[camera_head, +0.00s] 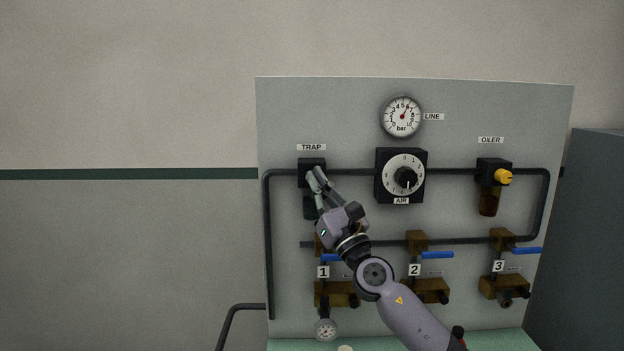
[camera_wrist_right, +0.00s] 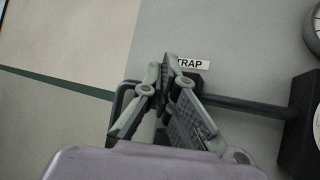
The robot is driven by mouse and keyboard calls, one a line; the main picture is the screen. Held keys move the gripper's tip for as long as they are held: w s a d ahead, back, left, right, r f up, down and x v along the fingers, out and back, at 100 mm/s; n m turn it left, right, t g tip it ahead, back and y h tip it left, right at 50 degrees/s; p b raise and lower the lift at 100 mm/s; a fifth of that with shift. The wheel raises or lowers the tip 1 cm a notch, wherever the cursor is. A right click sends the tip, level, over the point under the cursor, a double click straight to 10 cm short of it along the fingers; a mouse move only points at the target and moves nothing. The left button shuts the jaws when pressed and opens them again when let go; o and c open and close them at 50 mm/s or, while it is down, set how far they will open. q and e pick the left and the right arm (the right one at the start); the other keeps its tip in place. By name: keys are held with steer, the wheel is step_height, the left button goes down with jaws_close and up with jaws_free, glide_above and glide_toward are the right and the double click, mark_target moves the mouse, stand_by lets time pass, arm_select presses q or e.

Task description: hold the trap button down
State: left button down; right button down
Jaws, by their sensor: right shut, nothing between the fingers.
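The trap (camera_head: 312,163) is a dark block on the grey panel under a white TRAP label (camera_head: 311,147). My right gripper (camera_head: 314,175) is shut with nothing between its fingers, and its fingertips are in front of the trap block. In the right wrist view the closed fingertips (camera_wrist_right: 172,62) overlap the TRAP label (camera_wrist_right: 193,63) and cover most of the trap block (camera_wrist_right: 190,78). The button itself is hidden behind the fingers. I cannot tell whether the fingertips touch or press it. My left gripper is not in view.
To the right are the AIR dial (camera_head: 404,162), the LINE gauge (camera_head: 402,117) and the yellow-knobbed OILER (camera_head: 494,172). A dark pipe (camera_head: 268,245) loops around the panel. Blue-handled valves (camera_head: 437,255) sit below, near my right arm. The wall left of the panel is clear.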

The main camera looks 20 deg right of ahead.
stand_by(0.6)
steer(key=shift+w+d+b, duration=0.15)
steer(key=shift+w+b, duration=0.25)
steer(key=shift+b, duration=0.1)
steer(key=shift+w+d+b, duration=0.15)
steer(key=shift+w+b, duration=0.35)
steer(key=shift+b, duration=0.05)
stand_by(0.6)
steer(key=shift+s, duration=0.1)
stand_by(1.9)
steer(key=shift+s+a+p, duration=0.25)
steer(key=shift+s+p, duration=0.55)
steer(key=shift+p, duration=0.1)
